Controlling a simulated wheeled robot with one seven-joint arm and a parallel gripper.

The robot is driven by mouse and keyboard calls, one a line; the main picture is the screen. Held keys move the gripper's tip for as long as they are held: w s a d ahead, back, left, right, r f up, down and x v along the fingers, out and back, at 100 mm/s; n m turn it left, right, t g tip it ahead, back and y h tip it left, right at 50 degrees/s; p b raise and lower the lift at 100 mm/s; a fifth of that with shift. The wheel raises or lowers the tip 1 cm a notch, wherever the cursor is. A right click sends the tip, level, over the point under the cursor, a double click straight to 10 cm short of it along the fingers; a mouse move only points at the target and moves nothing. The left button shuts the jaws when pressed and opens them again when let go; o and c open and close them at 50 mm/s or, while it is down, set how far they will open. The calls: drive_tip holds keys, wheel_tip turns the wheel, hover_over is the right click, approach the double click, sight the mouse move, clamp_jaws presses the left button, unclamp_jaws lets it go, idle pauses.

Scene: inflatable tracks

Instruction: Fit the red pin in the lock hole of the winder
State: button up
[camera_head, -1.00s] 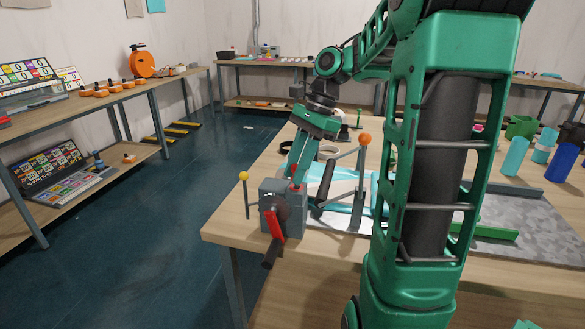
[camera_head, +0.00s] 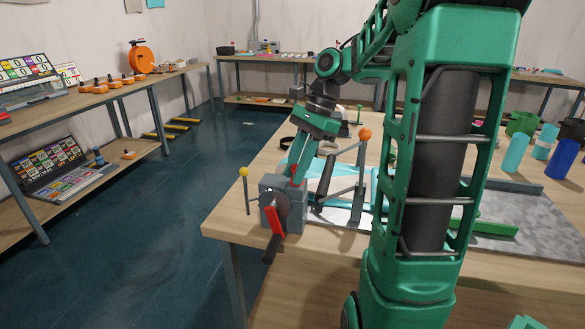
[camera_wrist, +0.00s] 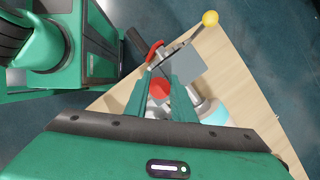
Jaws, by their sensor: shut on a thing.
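The winder (camera_head: 288,222) is a grey block at the near left corner of the table, with a red crank arm (camera_head: 274,220) and a dark knob on its front. My gripper (camera_head: 296,180) points down at the top of the block, with its fingers shut on the red pin (camera_head: 292,169). In the wrist view the pin's round red head (camera_wrist: 160,90) shows between my gripper's fingers (camera_wrist: 161,80), close over the grey winder (camera_wrist: 188,68). The lock hole and the pin's lower end are hidden, so I cannot tell how deep the pin sits.
A yellow-tipped lever (camera_head: 244,172) stands left of the winder; its ball shows in the wrist view (camera_wrist: 210,19). An orange-topped post (camera_head: 364,134) and a dark roller stand close to the right. Blue cylinders (camera_head: 562,160) stand far right. Open floor lies left.

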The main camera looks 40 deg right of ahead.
drive_tip(key=shift+f, duration=0.4)
drive_tip(key=o, duration=1.1)
drive_tip(key=shift+r, duration=3.5)
drive_tip(key=shift+s+a+f, duration=0.1)
drive_tip(key=shift+a+f, duration=0.05)
drive_tip(key=shift+a, duration=0.05)
drive_tip(key=s+f+n+h, duration=0.2)
drive_tip(key=s+f+n, duration=0.4)
drive_tip(key=s, duration=0.4)
drive_tip(key=s+f+n+h, duration=0.2)
drive_tip(key=s+f+n, duration=0.4)
drive_tip(key=s, duration=0.4)
drive_tip(key=shift+s+d+f+n+g, duration=0.3)
drive_tip(key=shift+s+f+n, duration=0.05)
drive_tip(key=shift+f+n, duration=0.1)
